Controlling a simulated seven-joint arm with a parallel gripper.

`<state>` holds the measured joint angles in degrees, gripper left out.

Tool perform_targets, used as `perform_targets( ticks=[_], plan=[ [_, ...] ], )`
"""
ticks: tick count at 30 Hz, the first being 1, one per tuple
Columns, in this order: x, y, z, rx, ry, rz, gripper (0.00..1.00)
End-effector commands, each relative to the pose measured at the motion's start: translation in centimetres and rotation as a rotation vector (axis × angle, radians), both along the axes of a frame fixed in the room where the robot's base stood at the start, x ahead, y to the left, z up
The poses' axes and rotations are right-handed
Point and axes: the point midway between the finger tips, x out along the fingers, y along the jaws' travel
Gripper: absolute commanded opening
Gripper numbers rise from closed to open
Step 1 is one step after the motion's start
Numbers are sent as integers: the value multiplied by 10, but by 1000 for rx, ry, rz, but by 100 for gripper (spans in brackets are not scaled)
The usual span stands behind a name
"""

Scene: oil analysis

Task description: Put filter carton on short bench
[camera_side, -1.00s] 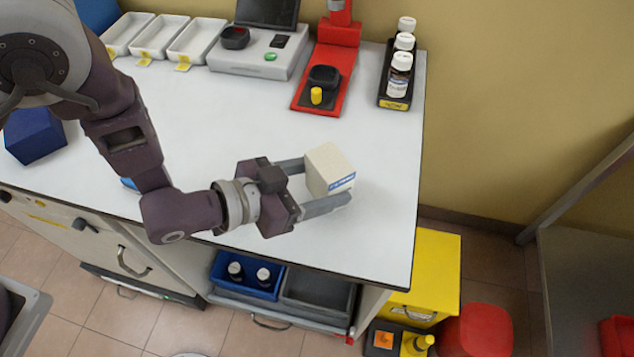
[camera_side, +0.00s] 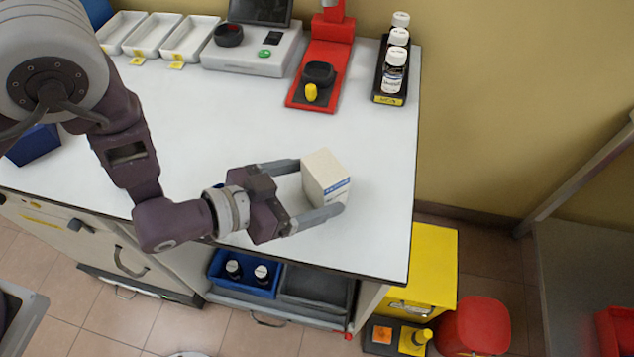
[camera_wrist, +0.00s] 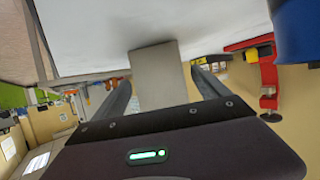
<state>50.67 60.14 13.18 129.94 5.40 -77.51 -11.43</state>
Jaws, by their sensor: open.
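The filter carton (camera_side: 325,178), a small off-white box with a blue strip, stands upright near the right end of the white-topped bench (camera_side: 215,125). I cannot tell from the pictures whether this bench is the one called short. My gripper (camera_side: 320,187) is open, low over the bench, with one finger on each side of the carton. In the wrist view the carton (camera_wrist: 158,75) sits between the two spread fingers, with a gap visible on its right side. Its underside is hidden.
A red stand (camera_side: 318,80), a bottle rack (camera_side: 391,88) and a grey instrument (camera_side: 255,50) line the back. A blue block (camera_side: 35,145) is at left. A yellow bin (camera_side: 425,270) stands on the floor beyond the right edge. Bench around the carton is clear.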

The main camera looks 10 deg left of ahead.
Motion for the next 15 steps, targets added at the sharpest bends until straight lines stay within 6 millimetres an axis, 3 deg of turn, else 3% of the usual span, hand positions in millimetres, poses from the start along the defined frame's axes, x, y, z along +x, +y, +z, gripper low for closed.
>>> perform_targets(
  ticks=[7, 15],
  plan=[
    [-33, 34, 19, 2, 3, 1, 85],
    [-41, 41, 24, 1, -1, 0, 85]
  ],
)
